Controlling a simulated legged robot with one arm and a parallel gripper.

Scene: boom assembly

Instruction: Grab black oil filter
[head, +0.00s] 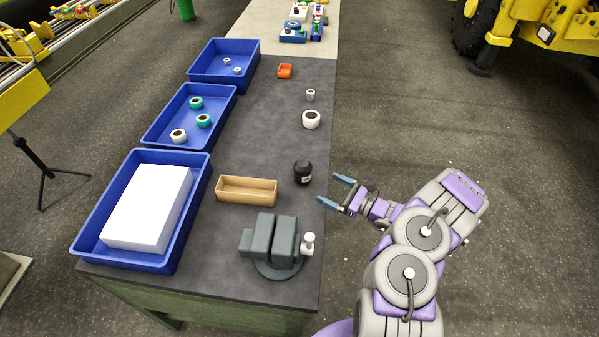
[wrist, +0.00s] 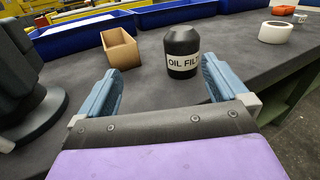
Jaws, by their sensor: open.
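The black oil filter (head: 303,172) stands upright on the dark table near its right edge in the head view. In the wrist view the black oil filter (wrist: 182,52) shows a white label reading "OIL FIL", its end cut off by a finger. My gripper (head: 335,191) is open and empty, with blue fingers pointing toward the filter from the right, at the table's edge. In the wrist view my gripper (wrist: 158,88) has its fingers spread wide, and the filter is ahead of them, nearer the right finger. The filter is apart from both fingers.
A tan open box (head: 247,190) stands left of the filter. A grey vise (head: 272,246) is at the table's near end. White rings (head: 311,119) stand farther back. Blue bins (head: 130,262) line the left side. The table around the filter is clear.

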